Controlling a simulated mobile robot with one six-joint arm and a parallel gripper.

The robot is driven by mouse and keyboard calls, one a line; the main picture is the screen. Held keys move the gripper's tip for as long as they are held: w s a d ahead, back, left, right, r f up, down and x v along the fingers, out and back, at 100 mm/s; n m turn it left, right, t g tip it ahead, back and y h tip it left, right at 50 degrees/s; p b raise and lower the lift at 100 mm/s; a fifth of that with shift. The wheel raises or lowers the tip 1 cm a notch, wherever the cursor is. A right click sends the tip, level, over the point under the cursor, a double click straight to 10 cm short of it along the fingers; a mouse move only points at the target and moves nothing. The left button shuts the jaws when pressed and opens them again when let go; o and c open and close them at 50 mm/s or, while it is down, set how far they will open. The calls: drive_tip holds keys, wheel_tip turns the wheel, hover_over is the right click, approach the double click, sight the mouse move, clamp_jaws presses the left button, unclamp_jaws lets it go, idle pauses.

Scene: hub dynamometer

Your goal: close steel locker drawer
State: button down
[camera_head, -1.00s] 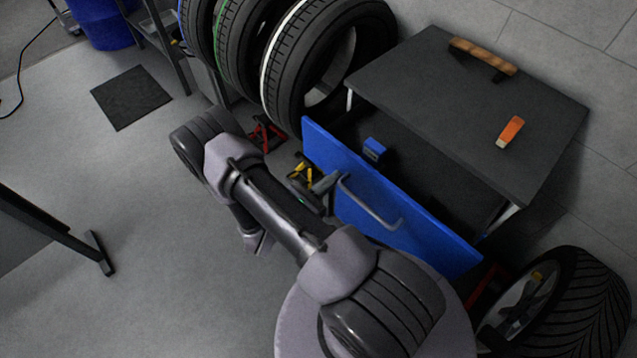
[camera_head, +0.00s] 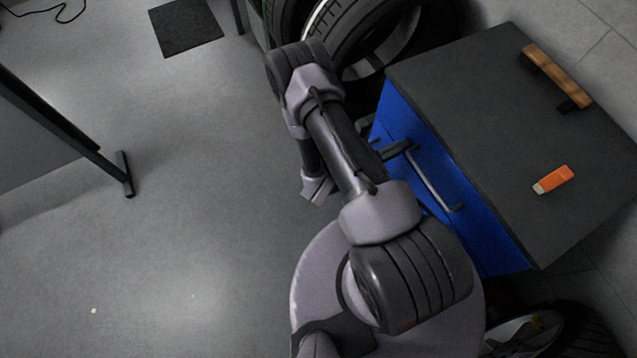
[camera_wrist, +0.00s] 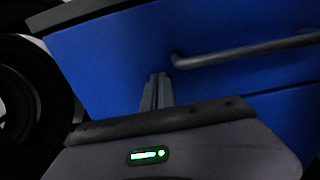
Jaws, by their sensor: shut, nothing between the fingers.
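The steel locker (camera_head: 490,110) has a dark top and a blue drawer front with a grey bar handle (camera_head: 437,187). In the head view the drawer front (camera_head: 478,228) sits flush, or nearly flush, under the top's front edge. The drawer's inside is hidden. My gripper (camera_head: 408,147) is shut and empty, at the drawer front near the handle's far end. In the wrist view the shut fingers (camera_wrist: 158,90) point at the blue front (camera_wrist: 110,60), just left of the handle (camera_wrist: 240,53). I cannot tell whether they touch it.
A wooden-handled brush (camera_head: 556,75) and an orange object (camera_head: 554,180) lie on the locker top. Tyres (camera_head: 385,40) stand behind the locker's far end, and a wheel (camera_head: 545,335) lies near its close end. A dark table leg (camera_head: 124,172) stands there.

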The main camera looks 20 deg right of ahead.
drive_tip(key=shift+r, duration=0.2)
idle(0.3)
drive_tip(key=s+a+p, duration=0.1)
drive_tip(key=a+p, duration=0.2)
drive_tip(key=a, duration=1.4)
drive_tip(key=s+a+r+m+t+y, duration=0.1)
drive_tip(key=a+r+m+y, duration=0.2)
drive_tip(key=r, duration=0.9)
drive_tip(key=s+a+r+m+t+y, duration=0.1)
drive_tip(key=s+a+r+m+y, duration=0.1)
drive_tip(key=r+m+y, duration=0.8)
drive_tip(key=s+a+r+m+t+y, duration=0.1)
drive_tip(key=a+r+m+y, duration=0.4)
drive_tip(key=r+m, duration=0.5)
wheel_tip(320, 180, up, 4)
drive_tip(key=shift+s+r+t+y, duration=0.25)
drive_tip(key=shift+t+y, duration=0.35)
drive_tip(key=shift+y, duration=0.4)
drive_tip(key=shift+a, duration=0.15)
